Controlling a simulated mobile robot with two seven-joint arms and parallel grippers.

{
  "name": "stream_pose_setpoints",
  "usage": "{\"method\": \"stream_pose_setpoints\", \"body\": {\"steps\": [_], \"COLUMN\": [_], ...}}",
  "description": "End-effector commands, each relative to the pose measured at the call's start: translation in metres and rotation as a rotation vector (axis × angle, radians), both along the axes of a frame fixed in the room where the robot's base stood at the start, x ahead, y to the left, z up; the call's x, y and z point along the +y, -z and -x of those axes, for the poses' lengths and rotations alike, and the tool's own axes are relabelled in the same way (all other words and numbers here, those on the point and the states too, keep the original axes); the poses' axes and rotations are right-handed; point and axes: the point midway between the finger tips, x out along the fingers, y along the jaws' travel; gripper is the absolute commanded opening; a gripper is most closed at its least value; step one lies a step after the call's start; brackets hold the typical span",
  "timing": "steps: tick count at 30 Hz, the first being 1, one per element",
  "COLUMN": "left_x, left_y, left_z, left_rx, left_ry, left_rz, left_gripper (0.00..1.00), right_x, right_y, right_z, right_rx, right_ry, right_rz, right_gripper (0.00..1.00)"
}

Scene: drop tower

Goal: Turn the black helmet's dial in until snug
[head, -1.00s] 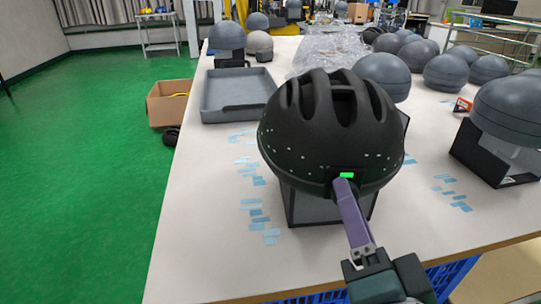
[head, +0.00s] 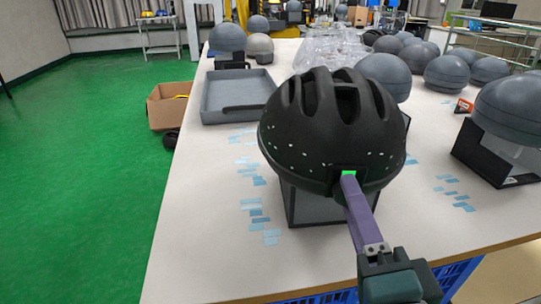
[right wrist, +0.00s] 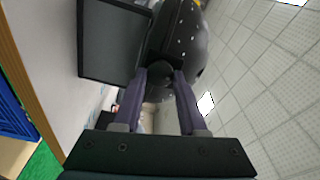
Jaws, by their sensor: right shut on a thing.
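The black helmet (head: 325,135) has deep vents and small white specks. It sits upright over a black box-like stand (head: 300,208) near the table's front edge; it also shows in the right wrist view (right wrist: 196,45). My right gripper (head: 347,180) reaches its near lower rim, just below a small green mark (head: 348,173). In the right wrist view, the two purple fingers (right wrist: 159,76) are on either side of a dark round dial (right wrist: 160,71) and shut on it. In the head view the fingers hide the dial. My left gripper is not in view.
Light blue tape pieces (head: 262,220) lie around the stand. A grey tray (head: 236,112) is behind left. Grey headforms (head: 385,76) stand behind, and one on a black stand (head: 498,160) is at right. A cardboard box (head: 166,108) is on the green floor.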

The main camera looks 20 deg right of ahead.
Motion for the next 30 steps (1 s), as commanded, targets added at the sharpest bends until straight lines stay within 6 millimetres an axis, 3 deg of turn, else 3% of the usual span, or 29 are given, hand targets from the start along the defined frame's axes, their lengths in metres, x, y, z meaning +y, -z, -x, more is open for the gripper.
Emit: {"method": "stream_pose_setpoints", "body": {"steps": [2, 3, 11, 20, 30], "left_x": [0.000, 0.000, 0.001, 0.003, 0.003], "left_y": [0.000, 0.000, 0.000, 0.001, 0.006], "left_z": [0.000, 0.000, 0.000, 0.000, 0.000], "left_rx": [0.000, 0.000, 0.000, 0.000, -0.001], "left_ry": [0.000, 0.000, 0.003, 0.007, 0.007], "left_rz": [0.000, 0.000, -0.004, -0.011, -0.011], "left_gripper": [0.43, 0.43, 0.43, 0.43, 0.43], "right_x": [0.000, 0.000, 0.000, 0.001, 0.024], "right_y": [0.000, 0.000, 0.000, 0.001, 0.005], "right_z": [0.000, 0.000, 0.000, 0.003, 0.060], "right_rx": [0.000, 0.000, 0.001, 0.002, 0.005], "right_ry": [0.000, 0.000, 0.000, -0.001, -0.001], "right_rz": [0.000, 0.001, 0.002, 0.001, 0.001], "right_gripper": [0.00, 0.43, 0.72, 0.72, 0.72]}}
